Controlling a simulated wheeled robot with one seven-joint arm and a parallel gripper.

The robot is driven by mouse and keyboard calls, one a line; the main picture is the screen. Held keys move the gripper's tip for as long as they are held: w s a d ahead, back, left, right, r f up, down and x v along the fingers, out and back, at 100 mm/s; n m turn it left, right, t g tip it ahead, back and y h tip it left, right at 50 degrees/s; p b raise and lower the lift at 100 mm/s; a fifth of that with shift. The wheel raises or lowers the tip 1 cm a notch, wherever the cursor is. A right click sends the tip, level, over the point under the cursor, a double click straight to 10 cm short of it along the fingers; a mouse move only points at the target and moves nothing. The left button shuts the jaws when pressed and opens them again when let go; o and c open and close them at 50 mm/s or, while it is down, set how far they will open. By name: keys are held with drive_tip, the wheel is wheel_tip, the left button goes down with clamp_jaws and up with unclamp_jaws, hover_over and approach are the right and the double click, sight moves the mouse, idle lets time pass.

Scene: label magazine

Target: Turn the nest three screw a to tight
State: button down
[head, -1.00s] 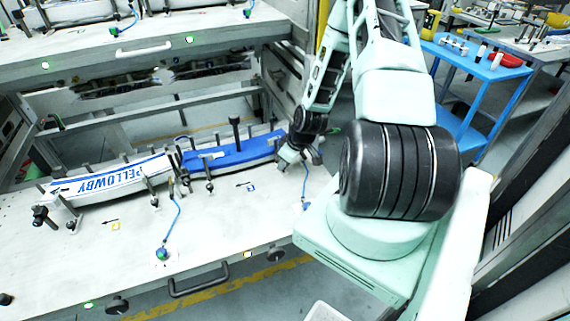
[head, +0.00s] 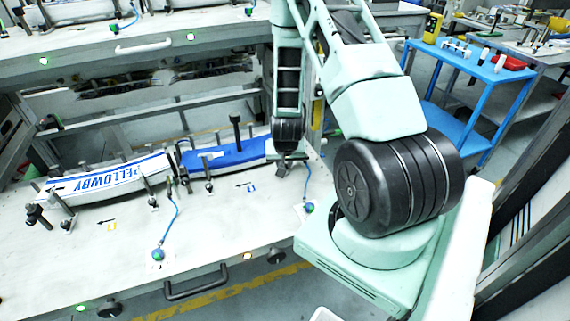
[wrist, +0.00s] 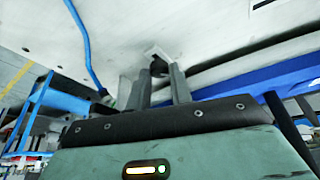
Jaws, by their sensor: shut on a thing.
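My gripper (head: 285,167) is at the right end of the blue-topped bar (head: 222,155) on the pale bench. In the wrist view my gripper (wrist: 158,76) has both fingers closed around a dark screw knob (wrist: 158,65), which sits by a pale plate on the bench surface. The blue edge of the bar (wrist: 235,92) runs off to the right of the fingers. The fingers hide most of the knob. I cannot read a nest number or the screw's letter, nor tell how tight the screw is.
A white bar lettered PELLOWBY (head: 105,178) lies to the left, among several posts and clamps. Blue cables run to fittings (head: 158,254) on the bench front. A shelf (head: 150,50) overhangs behind. A blue cart (head: 470,65) stands at the right.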

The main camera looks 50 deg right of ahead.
drive_tip(key=m, duration=0.2)
drive_tip(key=m+g, duration=0.1)
drive_tip(key=m, duration=0.1)
drive_tip(key=shift+w+r+h+p, duration=0.1)
drive_tip(key=shift+w+h+p, duration=0.1)
drive_tip(key=shift+h+p, duration=0.2)
drive_tip(key=shift+m+g+p, duration=0.35)
drive_tip(key=shift+m+g, duration=0.05)
drive_tip(key=shift+m, duration=0.4)
drive_tip(key=c, duration=1.3)
unclamp_jaws()
drive_tip(key=shift+o, duration=0.2)
drive_tip(key=shift+a, duration=0.1)
drive_tip(key=p+v, duration=0.4)
drive_tip(key=v, duration=1.3)
drive_tip(key=shift+w+a+p, duration=0.15)
drive_tip(key=shift+a+p, duration=0.05)
drive_tip(key=shift+p, duration=0.1)
